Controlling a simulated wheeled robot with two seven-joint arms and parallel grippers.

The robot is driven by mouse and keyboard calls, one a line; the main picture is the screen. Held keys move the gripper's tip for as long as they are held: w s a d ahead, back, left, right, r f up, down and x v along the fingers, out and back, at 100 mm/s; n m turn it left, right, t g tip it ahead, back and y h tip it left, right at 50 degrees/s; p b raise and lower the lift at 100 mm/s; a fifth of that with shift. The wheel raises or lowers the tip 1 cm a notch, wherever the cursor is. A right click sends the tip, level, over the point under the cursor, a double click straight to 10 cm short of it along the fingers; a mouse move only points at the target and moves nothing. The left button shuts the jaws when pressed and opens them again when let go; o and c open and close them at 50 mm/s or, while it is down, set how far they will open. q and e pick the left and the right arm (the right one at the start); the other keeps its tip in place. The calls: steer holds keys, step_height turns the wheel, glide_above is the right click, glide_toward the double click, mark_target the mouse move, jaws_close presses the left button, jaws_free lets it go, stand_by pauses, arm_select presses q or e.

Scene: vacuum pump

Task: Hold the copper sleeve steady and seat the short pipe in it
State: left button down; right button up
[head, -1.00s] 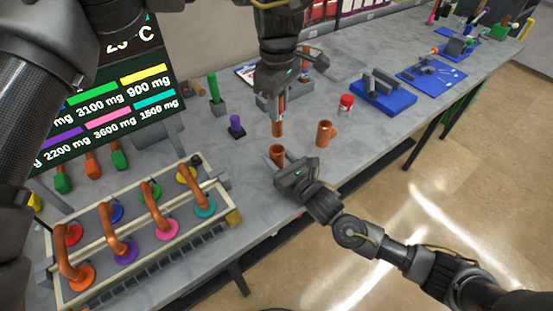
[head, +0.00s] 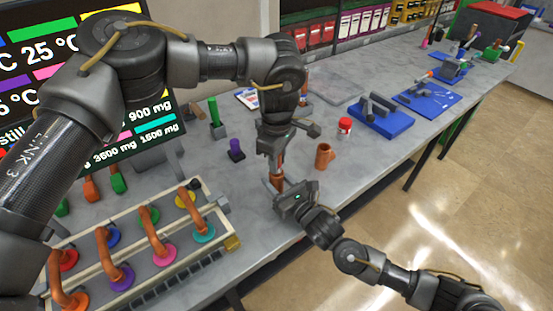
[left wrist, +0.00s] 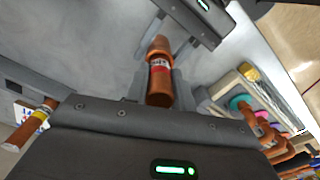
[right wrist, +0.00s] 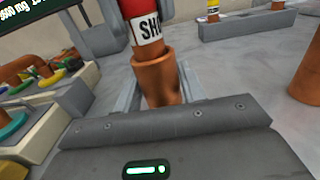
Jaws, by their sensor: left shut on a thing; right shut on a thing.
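My left gripper (head: 277,158) points down from above and is shut on the short pipe (right wrist: 142,20), a copper tube with a red and white label. My right gripper (head: 285,192) is shut on the copper sleeve (right wrist: 157,80), which stands upright near the front of the table. In the right wrist view the pipe's lower end meets the sleeve's mouth, roughly in line with it. How deep it sits inside is hidden. The left wrist view also shows the pipe (left wrist: 159,90) between the left fingers, with the sleeve (left wrist: 159,44) beyond it.
A second copper fitting (head: 325,156) stands just right of the grippers. A red-lidded jar (head: 345,127) and a blue tray (head: 385,124) are farther right. A rack with bent copper pipes (head: 140,240) is at left. A grey holder (right wrist: 245,27) stands behind.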

arm_select(q)
steer(key=shift+f, duration=0.2)
steer(key=c, duration=1.2)
jaws_free()
steer(key=shift+r, duration=0.15)
step_height(320, 180, up, 12)
steer(key=shift+r, duration=0.1)
arm_select(e)
steer(key=o, duration=1.2)
steer(key=shift+c, duration=0.2)
